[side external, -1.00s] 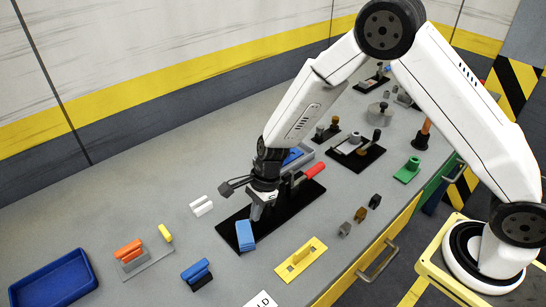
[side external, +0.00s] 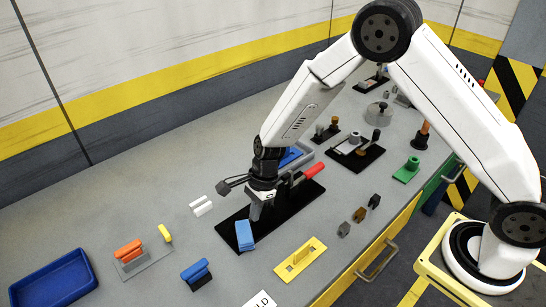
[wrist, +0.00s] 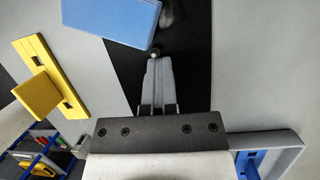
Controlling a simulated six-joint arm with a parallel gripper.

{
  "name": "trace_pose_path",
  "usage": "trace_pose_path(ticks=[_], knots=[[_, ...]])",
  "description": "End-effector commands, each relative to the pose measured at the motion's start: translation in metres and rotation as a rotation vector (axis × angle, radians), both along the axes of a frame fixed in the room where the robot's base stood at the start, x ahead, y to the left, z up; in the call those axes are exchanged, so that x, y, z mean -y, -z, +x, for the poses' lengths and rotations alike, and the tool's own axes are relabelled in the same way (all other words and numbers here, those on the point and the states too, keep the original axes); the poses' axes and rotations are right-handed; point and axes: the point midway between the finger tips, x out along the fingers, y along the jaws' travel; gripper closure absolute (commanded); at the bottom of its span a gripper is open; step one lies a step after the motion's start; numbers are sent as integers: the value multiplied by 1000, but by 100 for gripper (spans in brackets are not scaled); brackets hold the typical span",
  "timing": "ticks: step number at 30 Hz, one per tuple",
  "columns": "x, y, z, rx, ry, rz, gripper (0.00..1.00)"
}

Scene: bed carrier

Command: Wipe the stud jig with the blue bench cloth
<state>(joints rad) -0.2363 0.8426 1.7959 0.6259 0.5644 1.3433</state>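My gripper (side external: 256,212) is low over a long black plate (side external: 278,205) that carries a red handle (side external: 314,171). In the wrist view its fingers (wrist: 157,66) are close together, with no cloth between them. A small round dark tip shows just beyond them. A blue slab-like piece (side external: 245,235) is at the plate's near end, ahead of the fingers; it also shows in the wrist view (wrist: 112,14). Another blue thing (side external: 291,156) lies in a grey tray behind my gripper. I cannot tell which is the cloth. The black plate may be the stud jig; my gripper hides part of it.
A yellow plate (side external: 301,261) lies right of the black plate. White pieces (side external: 201,206), a blue block (side external: 196,273) and orange parts (side external: 128,251) lie left, with an empty blue bin (side external: 55,282) beyond. Another black fixture plate (side external: 368,154) stands behind. Bare bench lies along the wall.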

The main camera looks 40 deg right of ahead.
Motion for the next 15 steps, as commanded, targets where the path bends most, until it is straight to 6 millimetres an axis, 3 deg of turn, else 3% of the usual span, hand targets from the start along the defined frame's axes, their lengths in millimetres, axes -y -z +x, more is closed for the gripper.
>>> trace_pose_path(ticks=[1, 15], knots=[[-54, -6, 8, 60, -64, 24, 100], [-38, -7, 8, 63, -71, 24, 100]])
